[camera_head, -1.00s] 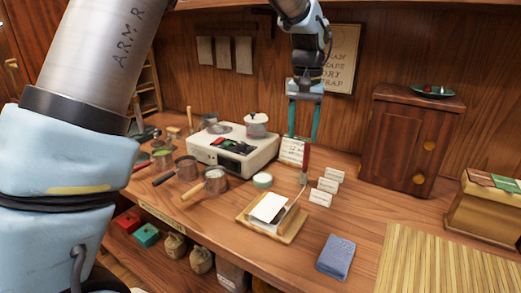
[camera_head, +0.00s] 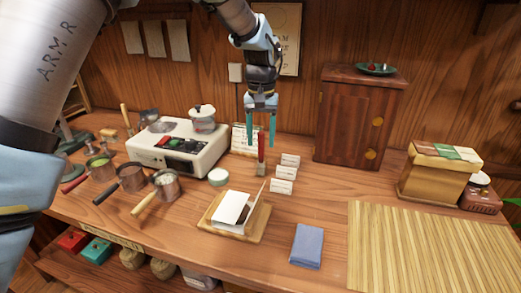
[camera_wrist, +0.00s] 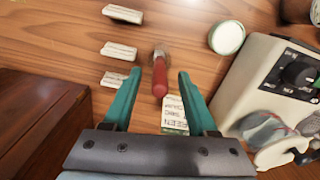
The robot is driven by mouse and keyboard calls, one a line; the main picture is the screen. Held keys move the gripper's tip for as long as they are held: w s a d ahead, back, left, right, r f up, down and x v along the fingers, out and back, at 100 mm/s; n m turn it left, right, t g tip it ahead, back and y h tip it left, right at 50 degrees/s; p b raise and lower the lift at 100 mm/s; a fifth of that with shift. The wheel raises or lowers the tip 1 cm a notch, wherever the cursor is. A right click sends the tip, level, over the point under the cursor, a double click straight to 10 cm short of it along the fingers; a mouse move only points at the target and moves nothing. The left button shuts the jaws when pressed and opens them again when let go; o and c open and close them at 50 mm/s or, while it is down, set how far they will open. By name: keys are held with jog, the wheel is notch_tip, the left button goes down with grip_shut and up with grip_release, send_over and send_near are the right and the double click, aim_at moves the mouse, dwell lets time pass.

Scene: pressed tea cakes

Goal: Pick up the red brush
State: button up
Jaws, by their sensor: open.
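The red brush (camera_head: 261,147) stands upright on the wooden table, its red handle up and its head down. It shows in the wrist view as a red handle (camera_wrist: 159,80) with a metallic collar towards the top of the picture. My gripper (camera_head: 261,144) is open and points down above it. In the head view the handle's top lies between the two teal fingertips. In the wrist view the handle lies between and just past the fingertips (camera_wrist: 160,76), with gaps on both sides. I see no contact.
White label cards (camera_head: 285,173) stand right of the brush. A white appliance (camera_head: 178,146) and a round tin (camera_head: 219,176) are left. A wooden tray (camera_head: 211,216) lies in front, a blue cloth (camera_head: 307,246) to its right. A dark cabinet (camera_head: 350,125) stands behind right.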

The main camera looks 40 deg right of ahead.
aim_at(261, 154)
jog(key=shift+s+a+f, duration=0.1)
jog(key=shift+f, duration=1.35)
jog(key=shift+c, duration=0.2)
grip_shut()
